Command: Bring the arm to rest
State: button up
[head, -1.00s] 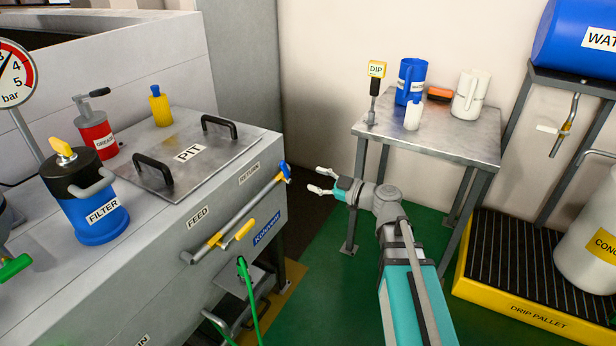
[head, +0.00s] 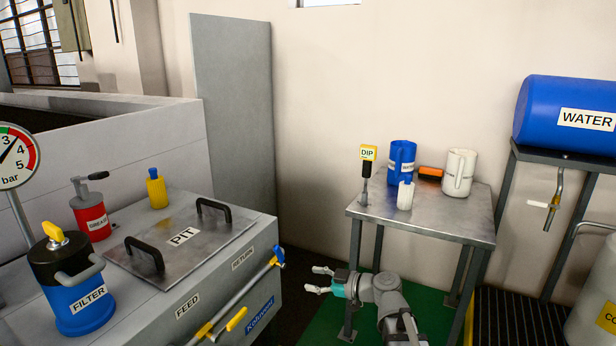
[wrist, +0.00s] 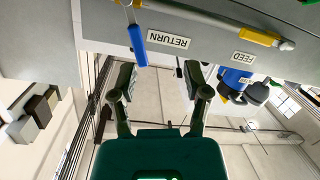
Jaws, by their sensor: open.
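My gripper (head: 318,279) is open and empty, with its two fingers apart. In the head view it is low in the picture, between the grey machine housing (head: 222,290) and the metal side table (head: 450,217), and it points left towards the housing. My arm reaches up to it from the bottom edge. In the wrist view the gripper (wrist: 160,85) shows both fingers with nothing between them. Beyond them are the RETURN label (wrist: 167,38), a blue valve handle (wrist: 138,46) and the FEED label (wrist: 243,58), all upside down.
The PIT lid (head: 180,240) and blue filter (head: 80,300) are left. A blue WATER tank (head: 565,112) is right.

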jog(key=s+d+f+m+g+h, duration=0.7)
jog(key=s+d+f+m+h, duration=0.5)
jog(key=d+f+m+h, duration=0.3)
notch_tip(320, 180, up, 32)
jog(key=m+p, duration=0.1)
jog(key=p, duration=3.2)
jog(key=shift+s+a+r, duration=0.2)
jog(key=shift+s+r, duration=0.05)
